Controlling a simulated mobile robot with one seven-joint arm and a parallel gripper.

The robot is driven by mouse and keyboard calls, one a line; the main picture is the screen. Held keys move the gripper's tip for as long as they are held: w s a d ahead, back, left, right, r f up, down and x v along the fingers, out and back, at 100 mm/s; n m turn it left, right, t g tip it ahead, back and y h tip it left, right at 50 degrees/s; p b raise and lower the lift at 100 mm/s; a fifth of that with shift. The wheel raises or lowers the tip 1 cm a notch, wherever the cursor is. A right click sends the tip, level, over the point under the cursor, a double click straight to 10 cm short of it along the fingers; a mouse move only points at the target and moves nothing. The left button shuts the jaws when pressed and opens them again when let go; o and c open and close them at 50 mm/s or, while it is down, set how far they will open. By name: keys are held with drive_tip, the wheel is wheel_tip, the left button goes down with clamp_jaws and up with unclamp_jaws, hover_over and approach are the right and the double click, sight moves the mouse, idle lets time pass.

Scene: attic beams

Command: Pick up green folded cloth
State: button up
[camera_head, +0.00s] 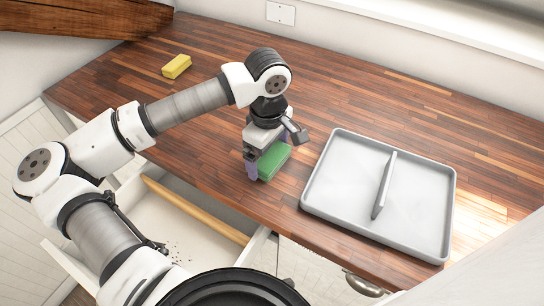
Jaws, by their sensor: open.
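A green folded cloth (273,162) lies on the wooden counter near its front edge, left of the grey tray. My gripper (266,163) points down over the cloth from above. It is open. One finger shows at the cloth's left side; the other is mostly hidden behind the gripper body and the cloth. The upper left part of the cloth is covered by the gripper. I cannot tell whether the fingers touch the cloth.
A grey divided tray (340,180) stands right of the gripper on the wooden counter (400,100). A yellow block-like item (176,66) lies at the back left. An open drawer (190,232) with a wooden divider juts out below the front edge. The counter's back middle is clear.

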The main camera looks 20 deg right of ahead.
sight(269, 154)
drive_tip(key=c, duration=0.7)
wheel_tip(269, 154, up, 20)
drive_tip(key=b, duration=0.3)
drive_tip(key=o, duration=0.4)
drive_tip(key=shift+b, duration=0.3)
drive_tip(key=c, duration=0.3)
